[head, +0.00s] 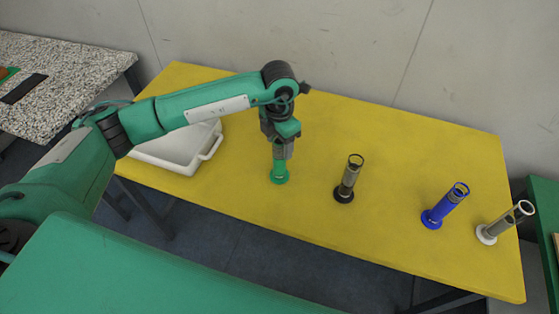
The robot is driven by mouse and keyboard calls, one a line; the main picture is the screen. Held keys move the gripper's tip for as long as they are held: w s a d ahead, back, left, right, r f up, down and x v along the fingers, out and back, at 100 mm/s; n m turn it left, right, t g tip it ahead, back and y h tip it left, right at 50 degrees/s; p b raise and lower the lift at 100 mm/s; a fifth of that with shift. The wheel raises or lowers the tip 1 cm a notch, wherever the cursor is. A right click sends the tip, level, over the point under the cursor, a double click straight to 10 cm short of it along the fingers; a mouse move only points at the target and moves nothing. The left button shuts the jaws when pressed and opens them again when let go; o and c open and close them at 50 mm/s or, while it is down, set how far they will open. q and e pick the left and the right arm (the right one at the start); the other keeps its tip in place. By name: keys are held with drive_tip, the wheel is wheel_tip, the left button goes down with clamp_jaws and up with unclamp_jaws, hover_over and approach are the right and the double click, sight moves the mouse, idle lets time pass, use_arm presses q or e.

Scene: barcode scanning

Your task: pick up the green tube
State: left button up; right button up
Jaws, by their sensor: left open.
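The green tube (280,172) stands upright on its round base on the yellow table (400,150), left of the other tubes. My left gripper (281,152) points down right at its top, and the gripper hides the tube's upper end. The jaws are open; whether the fingers touch the tube or stand around it, I cannot tell. My right gripper is not in view.
A black tube (348,180), a blue tube (446,205) and a white tube (504,222) stand to the right on the table. A white tray (172,163) sits at the left, partly behind my left arm. The table's back right is clear.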

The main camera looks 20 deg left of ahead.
sight(279, 159)
use_arm(q)
drive_tip(key=shift+w+f+p, duration=0.15)
drive_tip(key=shift+f+p, duration=0.3)
drive_tip(key=shift+f, duration=1.35)
clamp_jaws()
drive_tip(key=shift+r, duration=0.1)
